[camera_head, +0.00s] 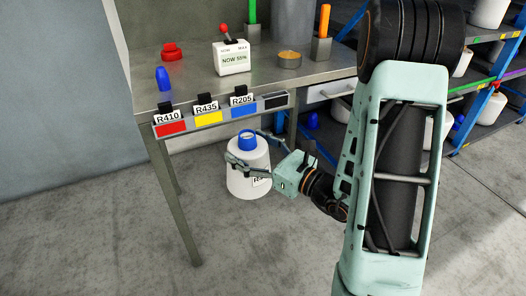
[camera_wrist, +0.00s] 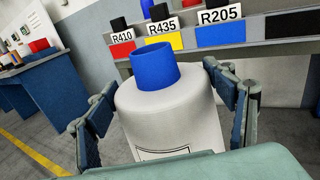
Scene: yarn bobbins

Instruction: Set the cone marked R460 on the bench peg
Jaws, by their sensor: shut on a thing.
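A white cone (camera_head: 247,178) with a blue top (camera_head: 247,141) is between the fingers of my gripper (camera_head: 248,150), which is shut on it. It hangs upright in front of the bench, below the bench top's front edge. Its label (camera_head: 260,181) is partly hidden; only the start, like "R4", shows. In the wrist view the cone (camera_wrist: 170,110) fills the middle, with a finger on each side and its label cut off below. The bench (camera_head: 195,88) has a small blue upright piece (camera_head: 163,79) at its left front; I cannot tell which piece is the peg.
A front strip carries tags R410 (camera_head: 167,117), R435 (camera_head: 206,103) and R205 (camera_head: 241,95) over coloured patches. A white box with a red lever (camera_head: 232,58), a red piece (camera_head: 172,52), a round tin (camera_head: 289,60) and upright green and orange sticks stand on the bench. Shelving (camera_head: 470,95) is right.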

